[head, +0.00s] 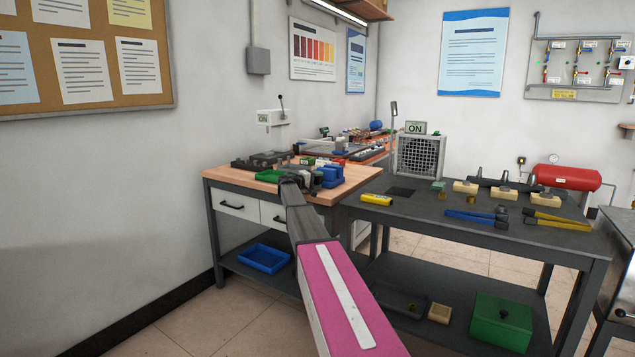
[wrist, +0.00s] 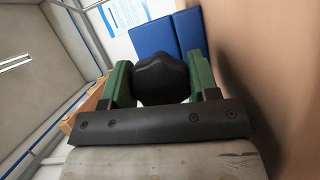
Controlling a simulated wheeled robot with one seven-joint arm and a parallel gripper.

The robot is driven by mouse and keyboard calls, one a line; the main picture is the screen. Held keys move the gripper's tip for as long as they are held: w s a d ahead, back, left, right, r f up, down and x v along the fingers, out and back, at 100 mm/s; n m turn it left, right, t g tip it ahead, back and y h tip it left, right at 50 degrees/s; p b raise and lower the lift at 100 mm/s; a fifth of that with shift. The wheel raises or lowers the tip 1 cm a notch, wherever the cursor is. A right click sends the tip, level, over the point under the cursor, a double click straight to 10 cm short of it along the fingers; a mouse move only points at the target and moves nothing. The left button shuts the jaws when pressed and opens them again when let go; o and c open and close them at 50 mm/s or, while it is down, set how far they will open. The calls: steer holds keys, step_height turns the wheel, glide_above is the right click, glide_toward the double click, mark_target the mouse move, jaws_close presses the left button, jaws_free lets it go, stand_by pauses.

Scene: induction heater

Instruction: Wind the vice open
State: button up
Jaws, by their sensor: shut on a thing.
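The vice (head: 332,176) is a small blue block-like device near the front right of the wooden worktop. In the wrist view its blue faces (wrist: 180,35) stand just beyond my gripper. My gripper (wrist: 160,80) has two green fingers, one on each side of a black rounded knob (wrist: 162,78), and is shut on it. The knob sits in front of the blue faces. How it joins the vice is hidden. In the head view my arm reaches to the worktop beside the vice, and the fingertips are too small and covered to make out.
A dark metal table (head: 430,208) to the right holds a yellow item (head: 376,199), tongs (head: 476,217) and a fan unit (head: 419,156). The floor at left is clear.

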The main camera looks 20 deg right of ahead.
steer(key=shift+n, duration=0.5)
steer(key=o, duration=0.9)
steer(key=shift+a, duration=0.15)
steer(key=v, duration=1)
steer(key=shift+a, duration=0.3)
steer(key=shift+s+f, duration=0.1)
steer(key=shift+f, duration=0.05)
